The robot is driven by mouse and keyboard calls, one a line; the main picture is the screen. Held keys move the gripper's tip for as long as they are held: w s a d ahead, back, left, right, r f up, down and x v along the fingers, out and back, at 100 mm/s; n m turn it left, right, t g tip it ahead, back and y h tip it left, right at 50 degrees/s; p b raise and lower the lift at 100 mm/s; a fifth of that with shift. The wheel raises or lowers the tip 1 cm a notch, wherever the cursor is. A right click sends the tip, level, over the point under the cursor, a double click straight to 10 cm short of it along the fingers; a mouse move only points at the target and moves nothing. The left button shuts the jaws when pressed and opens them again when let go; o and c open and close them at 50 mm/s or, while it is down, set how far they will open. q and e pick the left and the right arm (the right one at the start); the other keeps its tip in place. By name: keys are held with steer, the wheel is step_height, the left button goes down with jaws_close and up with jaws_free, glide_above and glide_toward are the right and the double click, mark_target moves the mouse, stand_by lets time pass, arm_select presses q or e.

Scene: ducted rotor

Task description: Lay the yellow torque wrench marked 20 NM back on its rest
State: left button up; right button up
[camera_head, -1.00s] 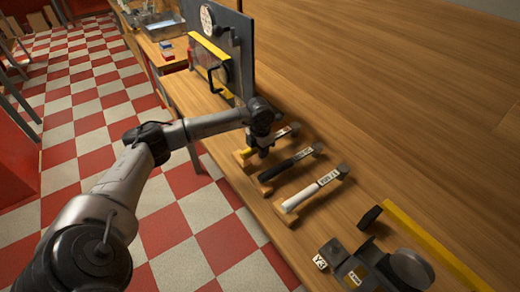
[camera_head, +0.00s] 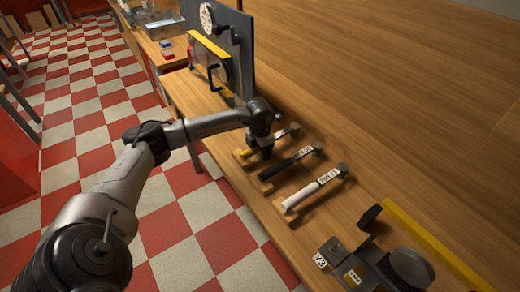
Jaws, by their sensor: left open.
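The yellow torque wrench (camera_head: 244,153) lies at the far end of a row of wrenches on the wooden bench. Its handle end is on a small wooden rest (camera_head: 239,162), and its dark head points right. Its label is too small to read. My left gripper (camera_head: 263,154) is directly over the handle, pointing down, and hides part of it. Its jaws are open, and I cannot make out a gap between the fingers and the handle. A black wrench (camera_head: 289,164) and a white-handled wrench (camera_head: 312,190) lie nearer on similar rests. My right gripper is out of view.
An upright dark panel with a yellow-edged frame (camera_head: 208,53) stands beyond the wrenches. A dark clamp-like fixture (camera_head: 360,266) and a yellow strip (camera_head: 430,240) are at the near right. The bench (camera_head: 400,100) is bare to the right.

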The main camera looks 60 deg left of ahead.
arm_select(q)
step_height(320, 180, up, 14)
steer(key=p, duration=0.3)
stand_by(0.4)
